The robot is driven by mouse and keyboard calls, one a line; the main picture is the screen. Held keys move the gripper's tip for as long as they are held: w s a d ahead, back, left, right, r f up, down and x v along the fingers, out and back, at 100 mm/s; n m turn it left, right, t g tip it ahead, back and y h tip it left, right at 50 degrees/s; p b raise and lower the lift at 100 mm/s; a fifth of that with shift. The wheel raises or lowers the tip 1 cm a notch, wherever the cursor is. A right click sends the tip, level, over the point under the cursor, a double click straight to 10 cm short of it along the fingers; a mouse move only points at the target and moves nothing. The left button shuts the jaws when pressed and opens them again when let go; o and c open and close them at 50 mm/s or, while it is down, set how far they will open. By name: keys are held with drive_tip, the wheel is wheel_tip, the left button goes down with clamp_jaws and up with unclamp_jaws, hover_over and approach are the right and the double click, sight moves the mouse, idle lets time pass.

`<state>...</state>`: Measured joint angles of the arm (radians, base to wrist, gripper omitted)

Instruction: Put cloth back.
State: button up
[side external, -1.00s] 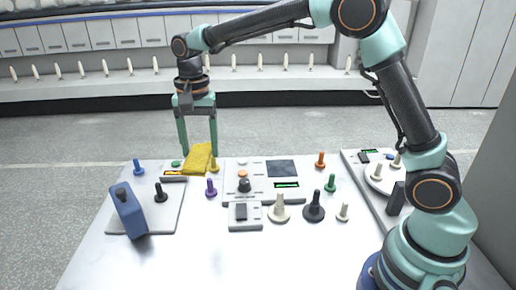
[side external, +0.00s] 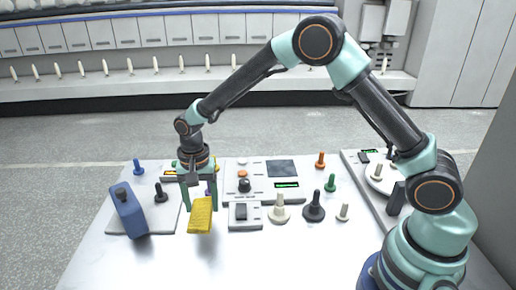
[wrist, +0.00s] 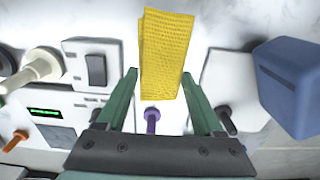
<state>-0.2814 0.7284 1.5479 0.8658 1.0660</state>
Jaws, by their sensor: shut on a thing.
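The yellow cloth (side external: 201,217) hangs from my gripper (side external: 201,203), held a little above the white tabletop with a shadow below it. In the wrist view the cloth (wrist: 166,50) is a folded, textured yellow piece at the fingertips of my gripper (wrist: 159,78). The two green fingers stand well apart, with the cloth between their tips. A purple bobbin (wrist: 152,118) shows beyond the fingers in the wrist view; in the side view it is mostly hidden behind my gripper.
A grey plate (side external: 167,215) on the left carries a blue block (side external: 129,212) and a black peg (side external: 160,193). A switch box (side external: 245,217), a cream bobbin (side external: 279,208) and a black bobbin (side external: 313,206) stand to the right. The front tabletop is clear.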

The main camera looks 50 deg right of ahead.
sight(204, 216)
drive_tip(key=shift+f, duration=2.2)
drive_tip(key=shift+f, duration=0.1)
drive_tip(key=o, duration=1.3)
